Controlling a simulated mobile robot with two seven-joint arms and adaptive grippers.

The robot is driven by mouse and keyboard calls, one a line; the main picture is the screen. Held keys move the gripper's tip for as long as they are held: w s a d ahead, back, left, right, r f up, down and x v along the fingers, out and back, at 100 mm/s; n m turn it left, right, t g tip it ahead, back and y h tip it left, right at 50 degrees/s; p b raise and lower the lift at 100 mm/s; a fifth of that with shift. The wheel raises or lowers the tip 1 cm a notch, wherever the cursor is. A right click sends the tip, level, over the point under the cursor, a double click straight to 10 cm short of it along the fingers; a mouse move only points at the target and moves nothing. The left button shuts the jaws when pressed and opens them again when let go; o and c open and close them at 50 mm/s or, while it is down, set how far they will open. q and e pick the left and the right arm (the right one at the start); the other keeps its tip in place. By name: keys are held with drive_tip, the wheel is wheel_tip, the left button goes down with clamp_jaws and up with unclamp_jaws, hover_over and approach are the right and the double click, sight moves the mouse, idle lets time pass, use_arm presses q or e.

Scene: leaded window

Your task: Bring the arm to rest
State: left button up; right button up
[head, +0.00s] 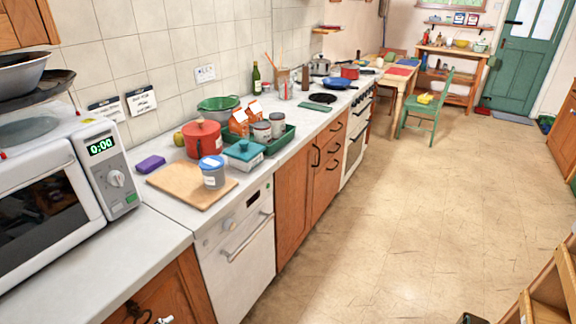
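Neither of my grippers shows clearly in the head view, and I see no arm reaching over the counter. A small dark piece (472,319) is cut off at the bottom edge right of centre, too little of it to identify. A small silvery piece (165,320) at the bottom left, beside a dark cabinet handle (137,311), is also too cut off to name. No held object is visible.
A counter (130,265) runs along the left with a microwave (60,190), a cutting board (180,188), a grey tub with a blue lid (212,172) and a red pot (203,139). The floor (400,220) is open. A wooden frame (550,290) stands bottom right.

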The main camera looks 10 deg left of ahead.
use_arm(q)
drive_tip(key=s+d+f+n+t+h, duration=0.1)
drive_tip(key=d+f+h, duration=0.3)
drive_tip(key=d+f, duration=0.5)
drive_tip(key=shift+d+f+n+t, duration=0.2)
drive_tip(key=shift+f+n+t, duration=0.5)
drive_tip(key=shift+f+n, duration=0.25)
